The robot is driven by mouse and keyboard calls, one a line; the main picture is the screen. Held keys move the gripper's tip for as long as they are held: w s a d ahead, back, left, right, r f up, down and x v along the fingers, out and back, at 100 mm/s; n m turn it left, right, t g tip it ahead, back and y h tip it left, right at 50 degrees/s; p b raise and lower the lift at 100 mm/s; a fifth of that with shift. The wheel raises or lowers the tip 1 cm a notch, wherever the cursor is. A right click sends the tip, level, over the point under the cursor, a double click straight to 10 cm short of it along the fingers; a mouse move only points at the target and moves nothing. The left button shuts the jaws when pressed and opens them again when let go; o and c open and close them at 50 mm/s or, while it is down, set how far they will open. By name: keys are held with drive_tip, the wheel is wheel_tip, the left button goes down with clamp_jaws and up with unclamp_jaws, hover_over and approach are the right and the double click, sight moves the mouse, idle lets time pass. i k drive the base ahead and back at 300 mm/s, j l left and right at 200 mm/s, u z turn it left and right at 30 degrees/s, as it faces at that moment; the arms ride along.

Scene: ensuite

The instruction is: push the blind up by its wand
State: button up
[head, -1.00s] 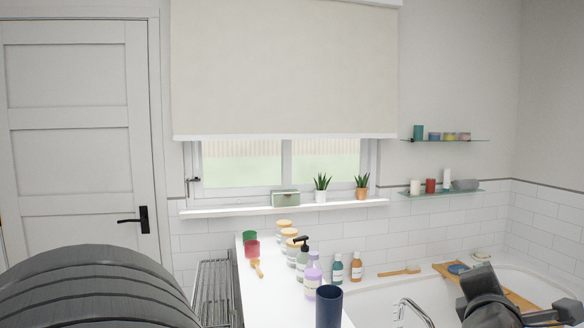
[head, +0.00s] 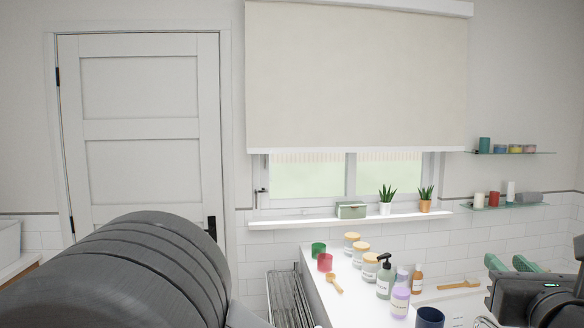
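The cream blind (head: 355,75) hangs from a white cassette over the window (head: 320,178). Its white bottom bar (head: 360,149) is level and sits above the lower window, leaving the lower panes uncovered. I cannot make out a wand on the blind in the head view. My gripper (head: 511,264) is at the lower right, over the bath area and well below and right of the blind. Its two greenish fingertips stand apart with nothing seen between them. Part of it is cut off by the right edge.
Below, a white counter (head: 335,300) carries several jars, bottles and cups. Glass shelves (head: 510,205) with small items are on the right wall. A door (head: 145,130) stands left.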

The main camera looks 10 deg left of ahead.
sight(271, 129)
drive_tip(key=i+j, duration=0.25)
drive_tip(key=j, duration=0.2)
drive_tip(key=i+j+u, duration=0.1)
drive_tip(key=i+j, duration=0.15)
drive_tip(key=j, duration=0.15)
drive_tip(key=i+j, duration=0.25)
drive_tip(key=j, duration=0.2)
drive_tip(key=i+j+u, duration=0.1)
drive_tip(key=i+j, duration=0.15)
drive_tip(key=j, duration=0.15)
